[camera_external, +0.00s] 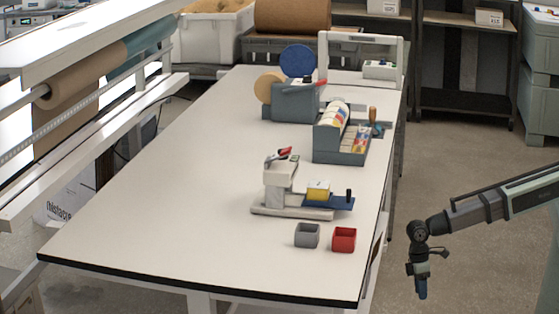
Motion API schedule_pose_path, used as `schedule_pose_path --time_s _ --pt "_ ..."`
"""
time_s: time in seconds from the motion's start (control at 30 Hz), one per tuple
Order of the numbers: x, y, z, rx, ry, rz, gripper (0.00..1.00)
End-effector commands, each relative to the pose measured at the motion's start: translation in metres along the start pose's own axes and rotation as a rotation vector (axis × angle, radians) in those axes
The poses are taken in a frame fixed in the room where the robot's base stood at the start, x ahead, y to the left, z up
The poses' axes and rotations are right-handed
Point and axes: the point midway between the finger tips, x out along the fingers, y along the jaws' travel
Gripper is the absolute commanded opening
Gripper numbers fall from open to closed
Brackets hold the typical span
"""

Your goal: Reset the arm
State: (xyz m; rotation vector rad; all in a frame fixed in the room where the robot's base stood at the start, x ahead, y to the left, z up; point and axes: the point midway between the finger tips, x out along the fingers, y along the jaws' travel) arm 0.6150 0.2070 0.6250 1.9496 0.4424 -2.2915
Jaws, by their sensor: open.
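My gripper (421,292) hangs at the lower right, pointing down, beyond the right edge of the white table (170,190). It is open, with nothing seen between its fingers, though it is small and dark in this view. It is apart from the table and from everything on it. My arm (500,205) comes in from the right edge of the picture.
A grey bin (307,236) and a red bin (343,240) stand near the table's front right. Behind them are a white device (279,190) with a yellow block, a grey rack (341,151) and a tape dispenser (295,106). The table's front left is clear.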

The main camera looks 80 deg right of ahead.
Motion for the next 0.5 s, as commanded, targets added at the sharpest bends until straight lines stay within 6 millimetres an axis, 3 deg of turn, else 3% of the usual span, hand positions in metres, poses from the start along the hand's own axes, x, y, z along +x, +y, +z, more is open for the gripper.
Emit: schedule_pose_path --time_s 0.1,0.5 --pt "0.035 0.027 0.034 0.04 -0.045 0.011 0.42" --pt "0.129 0.093 0.148 0.154 -0.179 0.04 0.42"
